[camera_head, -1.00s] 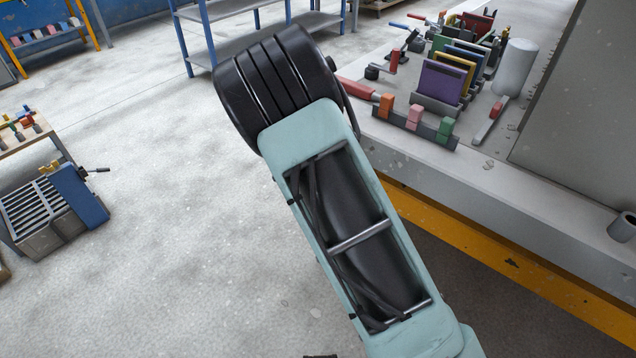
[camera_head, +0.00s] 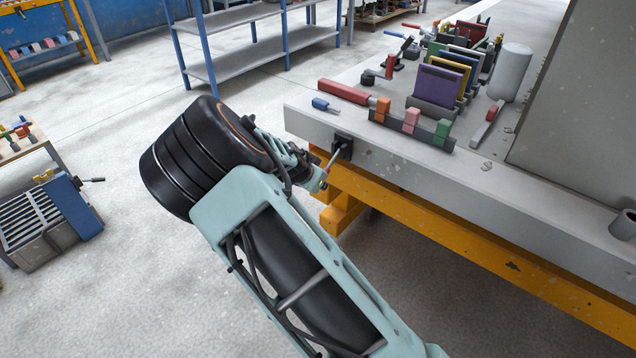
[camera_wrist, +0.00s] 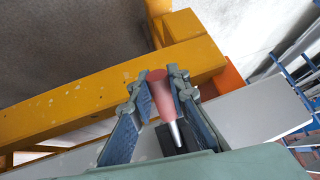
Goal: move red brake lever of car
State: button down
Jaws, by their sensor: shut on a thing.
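A lever with a red, tapered handle (camera_wrist: 161,90) shows in the wrist view, on a metal rod set in a black block. In the head view its bare rod (camera_head: 335,157) and black block (camera_head: 343,146) stick out from the front side of the grey table, near its left corner; the red part is hidden by my gripper there. My gripper (camera_wrist: 164,78) has its two fingers on either side of the red handle and is shut on it. It also shows in the head view (camera_head: 318,181), beside the table's edge. I see no car.
The grey table (camera_head: 470,180) rests on a yellow beam (camera_head: 450,222) just below the lever. On its top lie another red handle (camera_head: 343,92), a small blue piece (camera_head: 326,105), coloured blocks and plates. A blue-framed shelf (camera_head: 260,42) stands behind. Open floor lies left.

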jog(key=c, duration=1.8)
grip_release()
jog(key=shift+w, duration=0.1)
jog(key=v, duration=1.2)
